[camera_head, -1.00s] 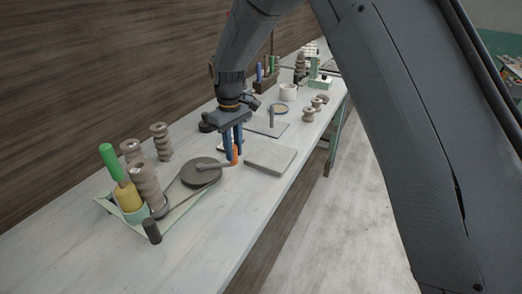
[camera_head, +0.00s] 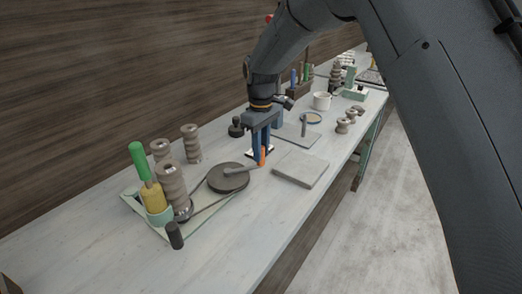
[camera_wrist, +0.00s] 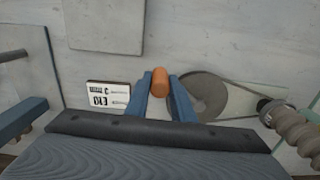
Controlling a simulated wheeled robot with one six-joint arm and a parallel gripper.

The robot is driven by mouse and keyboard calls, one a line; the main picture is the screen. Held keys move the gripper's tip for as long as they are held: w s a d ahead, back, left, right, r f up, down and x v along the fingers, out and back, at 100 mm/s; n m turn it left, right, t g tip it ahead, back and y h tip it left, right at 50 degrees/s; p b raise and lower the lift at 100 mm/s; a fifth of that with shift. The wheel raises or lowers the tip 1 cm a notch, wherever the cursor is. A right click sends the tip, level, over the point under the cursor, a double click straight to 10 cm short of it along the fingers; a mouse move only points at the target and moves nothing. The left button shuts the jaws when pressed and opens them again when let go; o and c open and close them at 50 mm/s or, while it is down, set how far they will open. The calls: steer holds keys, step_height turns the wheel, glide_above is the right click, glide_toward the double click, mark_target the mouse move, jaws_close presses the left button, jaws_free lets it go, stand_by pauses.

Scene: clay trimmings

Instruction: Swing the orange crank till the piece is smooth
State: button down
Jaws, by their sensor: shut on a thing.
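The orange crank handle (camera_head: 263,155) stands upright at the end of a grey crank arm on a dark round wheel (camera_head: 228,179). My gripper (camera_head: 260,158) reaches down from above and is shut on this handle. In the wrist view the orange handle (camera_wrist: 160,81) sits between the two blue fingers, with the wheel (camera_wrist: 207,97) to its right. A belt runs from the wheel to the foot of a ridged grey-brown clay piece (camera_head: 172,186) on a pale green base (camera_head: 138,209). The piece still shows ridges.
A green-handled yellow tool (camera_head: 147,176) and a dark knob (camera_head: 174,236) stand by the clay piece. More ridged pieces (camera_head: 191,143) stand behind. A flat grey slab (camera_head: 301,169) lies right of the crank. A white label card (camera_wrist: 108,95) lies beside the fingers.

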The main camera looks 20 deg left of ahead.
steer(key=c, duration=1.5)
jaws_free()
steer(key=shift+c, duration=0.2)
steer(key=shift+r+b, duration=1.05)
steer(key=shift+r, duration=2.85)
